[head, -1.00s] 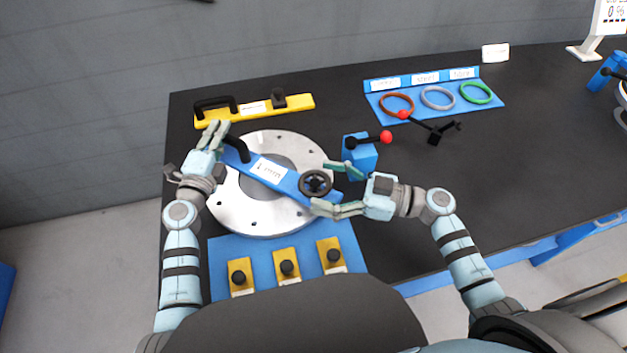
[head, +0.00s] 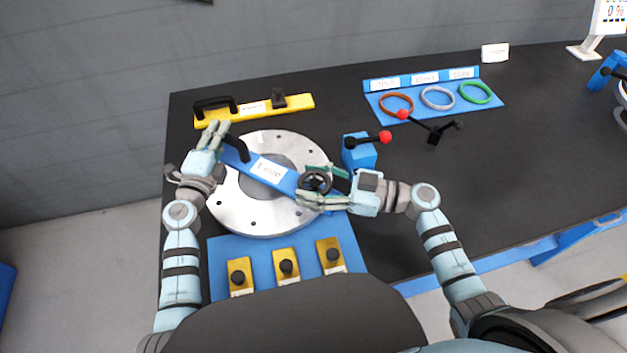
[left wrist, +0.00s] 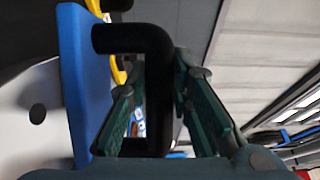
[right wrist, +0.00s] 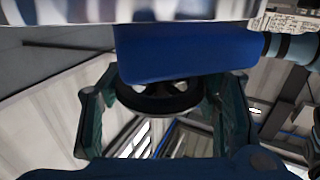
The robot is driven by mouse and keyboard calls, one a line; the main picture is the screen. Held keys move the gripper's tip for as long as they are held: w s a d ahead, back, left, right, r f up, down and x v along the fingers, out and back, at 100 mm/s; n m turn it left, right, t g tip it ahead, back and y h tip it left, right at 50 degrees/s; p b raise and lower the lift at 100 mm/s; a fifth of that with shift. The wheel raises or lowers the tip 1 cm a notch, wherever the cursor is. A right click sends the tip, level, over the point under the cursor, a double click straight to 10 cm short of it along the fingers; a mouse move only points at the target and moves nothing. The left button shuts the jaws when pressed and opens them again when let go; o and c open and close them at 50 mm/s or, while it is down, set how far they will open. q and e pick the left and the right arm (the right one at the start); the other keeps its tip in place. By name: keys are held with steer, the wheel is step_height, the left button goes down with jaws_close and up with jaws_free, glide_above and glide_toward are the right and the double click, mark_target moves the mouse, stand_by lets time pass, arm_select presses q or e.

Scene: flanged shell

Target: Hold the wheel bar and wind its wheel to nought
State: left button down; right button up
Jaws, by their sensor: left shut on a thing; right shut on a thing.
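The blue wheel bar (head: 240,160) lies slantwise across the grey flanged ring (head: 235,200), with a white label on it. Its black handle (head: 238,147) stands at the upper left end and also shows in the left wrist view (left wrist: 125,40). My left gripper (head: 220,133) is shut on this handle. The black hand wheel (head: 313,181) is at the bar's lower right end. My right gripper (head: 312,184) is shut on the wheel, one finger on each side of the rim. The right wrist view shows the wheel (right wrist: 158,100) between the fingers. The wheel's scale is not readable.
A yellow bar (head: 300,102) with a black handle lies behind the ring. A blue block (head: 358,155) with a red-knobbed lever stands to the right. Several yellow blocks (head: 285,265) sit on a blue mat in front. Coloured rings (head: 438,97) lie at the back right.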

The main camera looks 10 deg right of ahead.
steer(key=shift+g, duration=0.3)
steer(key=shift+n+g+y, duration=0.7)
steer(key=shift+n+g, duration=0.7)
steer(key=shift+g, duration=0.2)
steer(key=shift+n+g, duration=1.4)
steer(key=shift+g, duration=0.8)
steer(key=shift+s+y, duration=0.1)
steer(key=shift+y, duration=0.2)
steer(key=o, duration=1.2)
steer(key=d, duration=0.7)
steer(key=shift+d, duration=0.3)
